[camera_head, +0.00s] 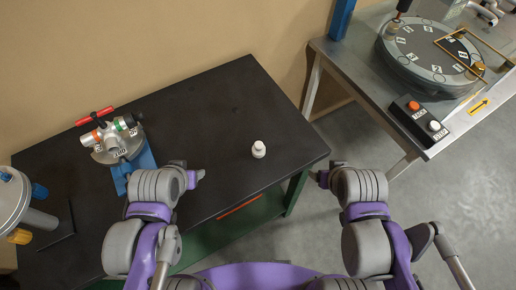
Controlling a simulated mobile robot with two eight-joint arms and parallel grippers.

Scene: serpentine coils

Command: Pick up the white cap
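The small white cap (259,149) stands on the dark table (208,120), right of its middle. It looks like a wider base with a narrower top. My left gripper (201,175) is over the table's front part, to the left of the cap and apart from it. My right gripper (318,176) is just off the table's right edge, to the right of the cap and apart from it. Both grippers are small here and seen from behind the wrists, so their finger gaps do not show.
A blue stand with a multi-coloured valve head and red handle (95,117) is at the table's left. A grey cylinder with blue and yellow knobs (12,200) is at the far left. A metal bench (352,56) with a round dial and button box (418,119) stands right.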

